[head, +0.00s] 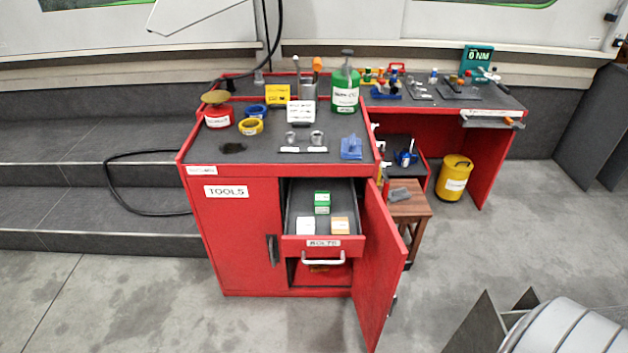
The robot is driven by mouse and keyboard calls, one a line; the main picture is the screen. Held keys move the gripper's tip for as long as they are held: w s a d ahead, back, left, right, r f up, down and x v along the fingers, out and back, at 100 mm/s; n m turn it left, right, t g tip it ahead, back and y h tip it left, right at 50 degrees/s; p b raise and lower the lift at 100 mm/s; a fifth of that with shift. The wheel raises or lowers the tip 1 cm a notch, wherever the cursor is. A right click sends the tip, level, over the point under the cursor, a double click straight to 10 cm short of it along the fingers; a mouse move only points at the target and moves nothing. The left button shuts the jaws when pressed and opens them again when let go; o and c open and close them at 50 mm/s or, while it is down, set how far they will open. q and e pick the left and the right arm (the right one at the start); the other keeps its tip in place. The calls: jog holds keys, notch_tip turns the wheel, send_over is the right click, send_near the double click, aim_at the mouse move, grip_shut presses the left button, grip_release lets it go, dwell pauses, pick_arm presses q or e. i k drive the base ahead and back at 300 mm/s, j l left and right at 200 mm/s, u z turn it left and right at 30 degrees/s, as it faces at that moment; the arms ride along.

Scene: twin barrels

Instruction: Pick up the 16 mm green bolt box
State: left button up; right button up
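Two small green boxes sit in the open drawer (296,205) labelled BOLTS, at its middle. The far green box (322,197) is directly behind the near green box (321,209), close against it or touching. Their markings are too small to read, so I cannot tell which is the 16 mm one. A white box (306,225) and an orange and white box (340,225) are nearer the drawer front. Neither of my grippers is in view.
The drawer belongs to a red tool cabinet (233,235). Its right door (378,265) stands open beside the drawer. Tools, tape rolls and a green bottle (345,92) are on top. A wooden stool (409,203) and yellow can (454,177) are at right. Floor in front is clear.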

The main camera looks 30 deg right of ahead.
aim_at(322, 198)
jog(key=z, duration=1.05)
jog(key=i, duration=0.1)
